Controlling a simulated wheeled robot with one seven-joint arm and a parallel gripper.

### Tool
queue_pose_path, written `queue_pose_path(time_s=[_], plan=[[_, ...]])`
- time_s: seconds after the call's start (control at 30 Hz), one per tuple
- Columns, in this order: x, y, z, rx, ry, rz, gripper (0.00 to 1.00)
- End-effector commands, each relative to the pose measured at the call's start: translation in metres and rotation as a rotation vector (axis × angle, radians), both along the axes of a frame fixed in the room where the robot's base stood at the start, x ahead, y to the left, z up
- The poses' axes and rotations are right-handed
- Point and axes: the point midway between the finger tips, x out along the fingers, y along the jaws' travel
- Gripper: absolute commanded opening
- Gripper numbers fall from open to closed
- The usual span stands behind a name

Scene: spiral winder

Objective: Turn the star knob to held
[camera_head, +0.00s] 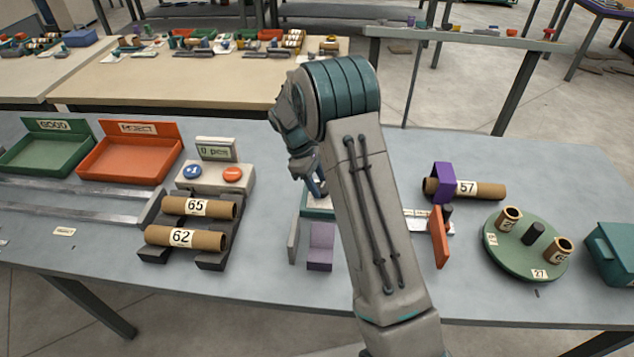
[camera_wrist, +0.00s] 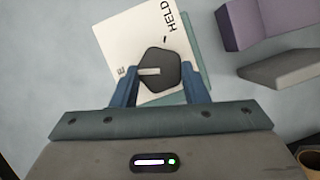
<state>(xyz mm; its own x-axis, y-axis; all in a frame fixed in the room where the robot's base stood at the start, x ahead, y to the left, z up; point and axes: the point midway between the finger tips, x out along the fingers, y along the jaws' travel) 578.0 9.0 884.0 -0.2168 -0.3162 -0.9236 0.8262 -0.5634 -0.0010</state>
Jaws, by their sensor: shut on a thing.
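The star knob (camera_wrist: 158,74) is dark, with a pale pointer line running from its middle to the left. It sits on a white card (camera_wrist: 117,32) that reads HELD at the upper right, with a small tick below the word. A letter E shows at the card's left; the rest of that label is hidden. My gripper (camera_wrist: 160,84) has its blue fingers shut on the knob, one on each side. The pointer is turned away from HELD. In the head view, my arm hides the knob, and only part of its teal base (camera_head: 317,214) shows.
A purple block (camera_head: 321,248) and a grey plate (camera_head: 293,241) stand just in front of the base. An orange plate (camera_head: 440,237) stands to the right, beyond my arm. Tubes on a dark rack (camera_head: 212,260) lie left; a green turntable (camera_head: 507,259) stands right.

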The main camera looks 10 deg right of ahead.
Motion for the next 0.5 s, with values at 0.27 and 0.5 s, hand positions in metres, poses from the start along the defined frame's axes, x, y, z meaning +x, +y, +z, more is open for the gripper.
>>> queue_pose_path(time_s=[0.27, 0.5], plan=[[0.0042, -0.0026, 0.0015, 0.001, -0.005, -0.263, 0.18], [0.0053, -0.0046, 0.0014, 0.001, -0.005, -0.491, 0.18]])
